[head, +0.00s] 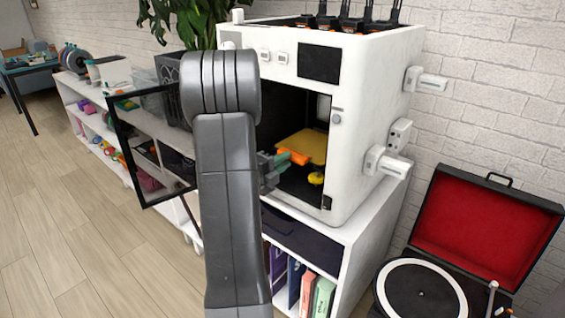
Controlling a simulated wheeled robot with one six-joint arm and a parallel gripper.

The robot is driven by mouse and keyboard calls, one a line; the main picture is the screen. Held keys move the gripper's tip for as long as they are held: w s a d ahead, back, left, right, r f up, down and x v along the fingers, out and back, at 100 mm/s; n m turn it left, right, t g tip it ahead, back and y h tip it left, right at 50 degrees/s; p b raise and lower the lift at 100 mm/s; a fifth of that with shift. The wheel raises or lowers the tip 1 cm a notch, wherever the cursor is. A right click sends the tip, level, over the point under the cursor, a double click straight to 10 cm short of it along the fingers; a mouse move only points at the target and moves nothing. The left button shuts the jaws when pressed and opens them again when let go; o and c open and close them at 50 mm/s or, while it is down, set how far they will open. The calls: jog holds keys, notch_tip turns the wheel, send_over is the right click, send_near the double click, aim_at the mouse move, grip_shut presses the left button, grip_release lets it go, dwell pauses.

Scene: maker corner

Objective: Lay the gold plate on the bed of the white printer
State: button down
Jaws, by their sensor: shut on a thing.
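The white printer (382,112) stands on a white cabinet, its glass door (125,158) swung wide open to the left. The flat gold plate (308,143) is inside the printer's opening, roughly level. My gripper (297,157), with an orange part at its front, reaches into the opening from the left and is shut on the plate's near edge. My arm hides much of the gripper and the left side of the opening. The bed is dark or hidden under the plate, so I cannot tell whether the plate touches it.
A small yellow thing (316,178) is low inside the printer, near its front edge. White spool holders (388,163) stick out on the printer's right side. An open record player (424,291) with a red-lined lid stands at lower right. Low shelves (92,122) run along the left.

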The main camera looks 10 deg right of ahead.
jog(key=shift+c, duration=0.2)
grip_release()
dwell(0.4)
jog(key=shift+f, duration=0.15)
jog(key=shift+f+b, duration=0.35)
jog(key=shift+f, duration=0.1)
jog(key=shift+s+a, duration=0.1)
jog(key=v, duration=0.7)
jog(key=shift+s+p, duration=0.2)
jog(key=shift+p, duration=0.25)
dwell(1.6)
jog(key=shift+r, duration=0.1)
dwell(0.4)
